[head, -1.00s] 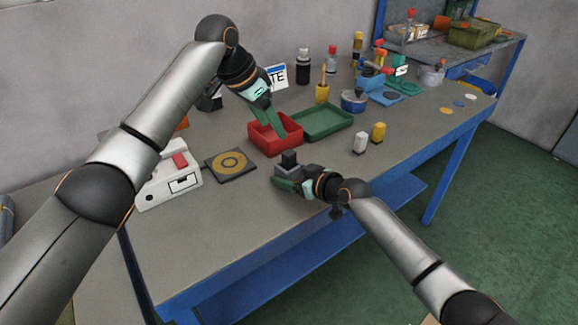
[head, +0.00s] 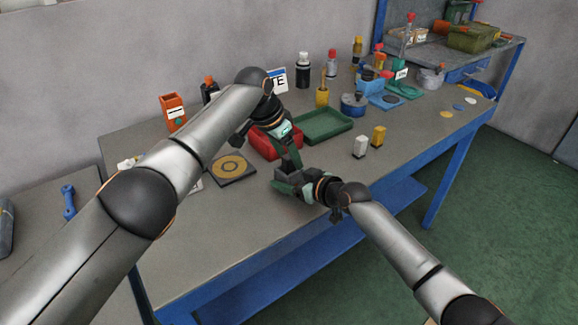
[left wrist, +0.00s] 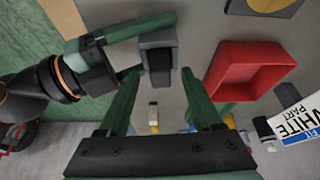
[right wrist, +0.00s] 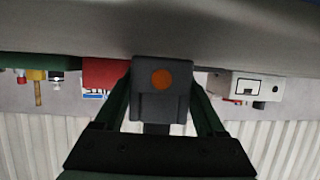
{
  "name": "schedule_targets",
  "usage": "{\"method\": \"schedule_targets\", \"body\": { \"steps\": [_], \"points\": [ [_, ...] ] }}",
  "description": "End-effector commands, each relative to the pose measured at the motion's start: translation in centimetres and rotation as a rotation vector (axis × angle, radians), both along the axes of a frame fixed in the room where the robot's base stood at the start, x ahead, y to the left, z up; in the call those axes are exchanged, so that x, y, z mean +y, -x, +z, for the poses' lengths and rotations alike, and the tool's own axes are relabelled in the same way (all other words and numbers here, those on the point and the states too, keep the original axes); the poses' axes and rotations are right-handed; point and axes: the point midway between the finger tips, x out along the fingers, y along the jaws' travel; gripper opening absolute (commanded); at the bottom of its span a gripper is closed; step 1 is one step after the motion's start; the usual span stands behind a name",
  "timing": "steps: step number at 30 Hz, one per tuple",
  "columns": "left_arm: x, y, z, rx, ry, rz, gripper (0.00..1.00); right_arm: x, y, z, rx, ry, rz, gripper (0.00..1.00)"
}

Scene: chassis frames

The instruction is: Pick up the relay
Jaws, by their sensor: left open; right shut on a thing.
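A dark grey block with a darker narrower part, which looks like the relay (right wrist: 160,105), has an orange round mark on it. My right gripper (head: 284,181) is shut on it and holds it above the bench front. In the right wrist view it sits between both fingers. My left gripper (left wrist: 160,75) is open, and its fingertips are at either side of the block's darker part (left wrist: 160,72). I cannot tell whether they touch it. In the head view my left gripper (head: 290,158) hides most of the block.
A red tray (left wrist: 262,72) lies close behind the grippers, with a green tray (head: 322,126) beside it. White and yellow small parts (head: 378,135) stand to the right. The bench front (head: 230,235) is clear.

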Motion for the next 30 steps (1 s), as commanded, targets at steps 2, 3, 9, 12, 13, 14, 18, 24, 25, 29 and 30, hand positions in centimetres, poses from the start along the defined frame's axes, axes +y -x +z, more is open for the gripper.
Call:
{"method": "schedule_targets", "body": {
  "steps": [2, 3, 9, 12, 13, 14, 18, 24, 25, 29, 30],
  "points": [
    [-0.2, -0.1, -0.4, 0.0, 0.0, 0.0, 0.66, 0.0, 0.0, -0.1, 0.001, 0.001, 0.0, 0.09],
    [-0.3, -0.2, -0.6, 0.001, -0.001, 0.0, 0.66, 0.0, 0.0, -0.1, 0.001, 0.001, 0.0, 0.09],
    [-0.4, -0.4, -1.3, -0.002, 0.0, 0.001, 0.66, 0.0, 0.0, -0.1, 0.001, 0.001, 0.0, 0.09],
    [-0.4, -0.4, -1.3, -0.003, 0.0, 0.001, 0.66, 0.0, 0.0, -0.1, 0.001, 0.001, 0.0, 0.09],
    [-0.4, -0.4, -1.4, -0.003, 0.0, 0.001, 0.66, 0.0, 0.0, -0.1, 0.001, 0.001, 0.0, 0.09],
    [-0.4, -0.4, -1.3, -0.003, 0.0, 0.001, 0.66, 0.0, 0.0, -0.1, 0.001, 0.001, 0.0, 0.09],
    [-0.4, -0.4, -1.3, -0.003, 0.0, 0.001, 0.63, 0.0, 0.0, -0.1, 0.001, 0.001, 0.0, 0.09],
    [-0.3, -0.4, -1.3, -0.003, -0.001, 0.001, 0.4, 0.0, 0.0, -0.1, 0.001, 0.001, 0.0, 0.09],
    [-0.3, -0.4, -1.3, -0.003, -0.001, 0.001, 0.37, 0.0, 0.0, -0.1, 0.001, 0.001, 0.0, 0.09],
    [-0.3, -0.4, -1.3, -0.003, -0.001, 0.001, 0.22, 0.0, 0.0, -0.1, 0.001, 0.001, 0.0, 0.09],
    [-0.3, -0.4, -1.3, -0.003, -0.001, 0.001, 0.18, 0.0, 0.0, -0.1, 0.001, 0.001, 0.0, 0.09]
  ]
}}
